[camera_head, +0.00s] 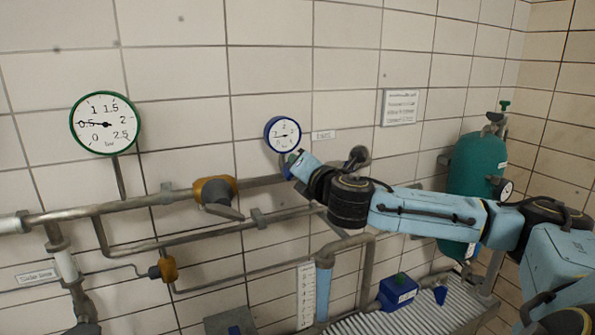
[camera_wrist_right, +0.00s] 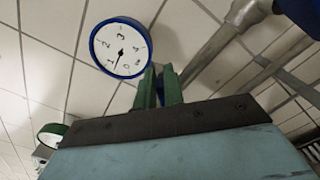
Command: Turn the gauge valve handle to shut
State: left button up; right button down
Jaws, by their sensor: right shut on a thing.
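The blue-rimmed gauge (camera_head: 283,134) is on the tiled wall, just above the tip of my right gripper (camera_head: 291,164). In the right wrist view the same gauge (camera_wrist_right: 120,47) is upper left of the green fingers (camera_wrist_right: 159,86). The fingers are close together just below the gauge, shut on a small blue part between them, which I take to be the gauge valve handle (camera_wrist_right: 160,84). The fingers hide most of it, so its angle cannot be told. My left gripper is not in view.
A green-rimmed gauge (camera_head: 105,123) is at the left. A yellow valve (camera_head: 214,190) with a grey lever sits on the main pipe (camera_head: 130,206). A green tank (camera_head: 477,165) stands behind my right arm. A blue box (camera_head: 398,291) sits on the ribbed bench (camera_head: 425,318).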

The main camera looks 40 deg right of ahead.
jog(key=m+b, duration=0.1)
jog(key=m, duration=0.1)
jog(key=m+b, duration=0.1)
jog(key=f+m+b, duration=0.1)
jog(key=m, duration=0.1)
jog(key=shift+d+m, duration=0.3)
jog(key=shift+s+f+m+b, duration=0.15)
jog(key=shift+m+b, duration=0.4)
jog(key=shift+m, duration=0.35)
jog(key=shift+w+f+m+b, duration=0.1)
jog(key=shift+m+b, duration=0.45)
jog(key=shift+m, duration=0.35)
jog(key=c, duration=1.5)
grip_release()
jog(key=shift+s, duration=0.1)
